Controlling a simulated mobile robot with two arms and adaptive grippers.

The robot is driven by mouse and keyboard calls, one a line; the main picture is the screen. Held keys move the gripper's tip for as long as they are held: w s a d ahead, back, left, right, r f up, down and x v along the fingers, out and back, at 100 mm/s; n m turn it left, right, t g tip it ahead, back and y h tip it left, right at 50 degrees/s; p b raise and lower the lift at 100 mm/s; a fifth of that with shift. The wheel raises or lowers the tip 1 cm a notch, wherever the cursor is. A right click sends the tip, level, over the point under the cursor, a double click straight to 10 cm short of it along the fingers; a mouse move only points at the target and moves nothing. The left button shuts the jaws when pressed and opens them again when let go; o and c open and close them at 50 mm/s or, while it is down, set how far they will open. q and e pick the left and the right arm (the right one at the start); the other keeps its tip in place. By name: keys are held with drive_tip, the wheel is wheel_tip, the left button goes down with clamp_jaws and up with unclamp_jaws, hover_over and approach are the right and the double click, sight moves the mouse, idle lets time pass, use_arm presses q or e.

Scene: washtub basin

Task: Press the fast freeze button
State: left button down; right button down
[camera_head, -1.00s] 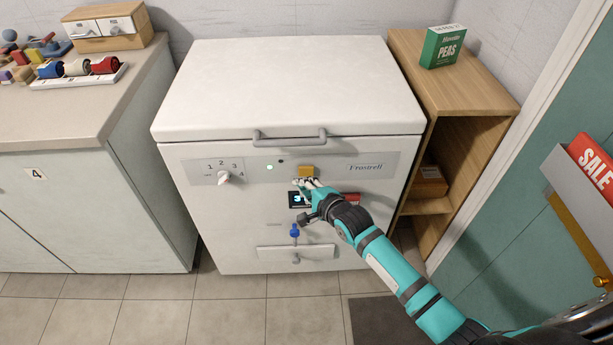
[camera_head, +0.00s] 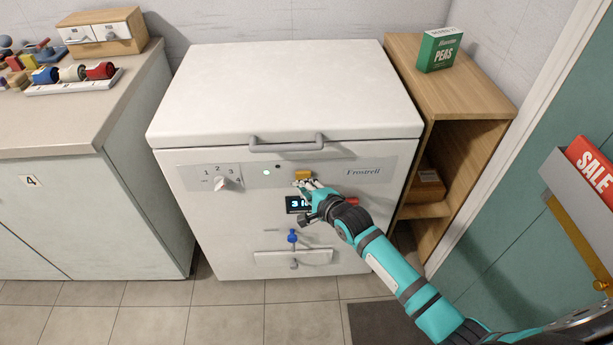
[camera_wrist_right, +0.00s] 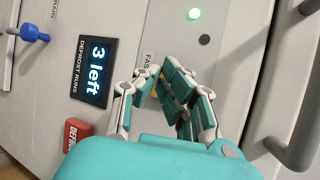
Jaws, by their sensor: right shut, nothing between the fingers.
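The white chest freezer (camera_head: 285,90) has a front panel with a yellow-orange button (camera_head: 304,174). In the right wrist view a label starting "FAS" (camera_wrist_right: 148,62) is beside the partly hidden yellow button (camera_wrist_right: 155,90). My right gripper (camera_head: 306,184) is shut and empty, its fingertips at the lower edge of the button. In the right wrist view the gripper (camera_wrist_right: 178,82) covers most of the button; I cannot tell whether it touches or presses it. My left gripper is not in view.
A lit green lamp (camera_head: 266,172), dark lamp (camera_head: 278,167), dial (camera_head: 221,183) and lid handle (camera_head: 287,144) surround the button area. A display (camera_wrist_right: 95,70) reads "3 left"; a red defrost button (camera_wrist_right: 77,135) is close to my gripper. A wooden shelf (camera_head: 460,100) stands right.

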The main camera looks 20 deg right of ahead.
drive_tip(key=shift+w, duration=0.2)
idle(0.5)
drive_tip(key=shift+w+a, duration=0.3)
drive_tip(key=shift+w, duration=0.25)
idle(0.4)
drive_tip(key=shift+s+a+p, duration=0.15)
drive_tip(key=shift+s+p, duration=0.5)
